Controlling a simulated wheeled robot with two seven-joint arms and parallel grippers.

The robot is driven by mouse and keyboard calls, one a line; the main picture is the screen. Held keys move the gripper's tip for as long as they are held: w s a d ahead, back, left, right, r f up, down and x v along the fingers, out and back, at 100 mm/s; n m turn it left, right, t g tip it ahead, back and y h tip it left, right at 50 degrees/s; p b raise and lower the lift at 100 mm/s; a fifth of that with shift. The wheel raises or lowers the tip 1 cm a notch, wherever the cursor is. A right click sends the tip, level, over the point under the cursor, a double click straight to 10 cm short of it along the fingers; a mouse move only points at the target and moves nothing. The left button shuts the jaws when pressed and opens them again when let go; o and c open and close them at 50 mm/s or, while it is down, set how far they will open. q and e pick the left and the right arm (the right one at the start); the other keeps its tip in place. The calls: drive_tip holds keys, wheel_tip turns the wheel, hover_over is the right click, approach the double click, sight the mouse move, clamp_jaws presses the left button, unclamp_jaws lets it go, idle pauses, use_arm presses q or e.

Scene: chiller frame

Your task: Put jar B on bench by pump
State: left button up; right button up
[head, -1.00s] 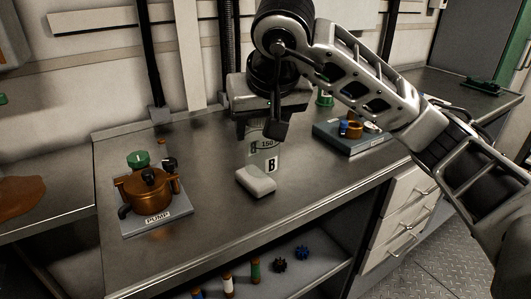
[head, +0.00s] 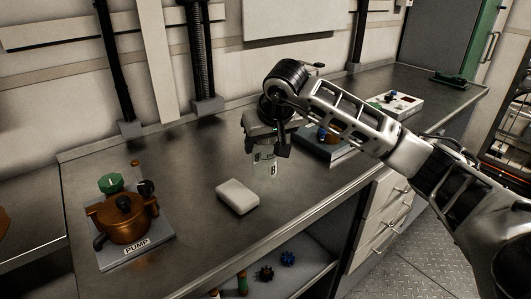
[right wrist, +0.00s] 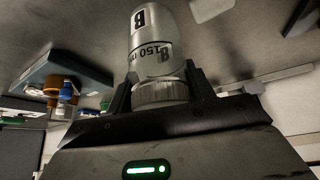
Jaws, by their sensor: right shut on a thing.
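My right gripper (head: 266,147) is shut around jar B (head: 264,168), a clear jar with a black "B" label, and points down over the middle of the bench (head: 190,160). In the right wrist view the jar (right wrist: 152,40) sits between the two fingers (right wrist: 160,88), gripped by its ribbed lid. I cannot tell whether its base touches the bench. The pump (head: 124,220), a copper pot-like body on a grey plate labelled "PUMP", stands at the bench's left end, well left of the jar. My left gripper is not in view.
A white block (head: 237,196) lies between pump and jar, nearer the front edge. A blue-grey tray (head: 318,148) with small parts stands right of the jar, partly behind my arm. A white box (head: 395,103) is farther right. Bare bench lies behind and right of the pump.

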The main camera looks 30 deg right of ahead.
sight(266, 155)
drive_tip(key=shift+w+d+f, duration=0.15)
drive_tip(key=shift+d+f, duration=0.05)
drive_tip(key=shift+f, duration=0.1)
drive_tip(key=shift+d+f+p, duration=0.2)
drive_tip(key=shift+f+p, duration=0.25)
drive_tip(key=shift+f, duration=0.8)
drive_tip(key=shift+w+f, duration=0.1)
drive_tip(key=shift+f, duration=0.4)
drive_tip(key=shift+f, duration=0.1)
drive_tip(key=shift+f, duration=0.15)
drive_tip(key=o, duration=1)
drive_tip(key=shift+c, duration=0.2)
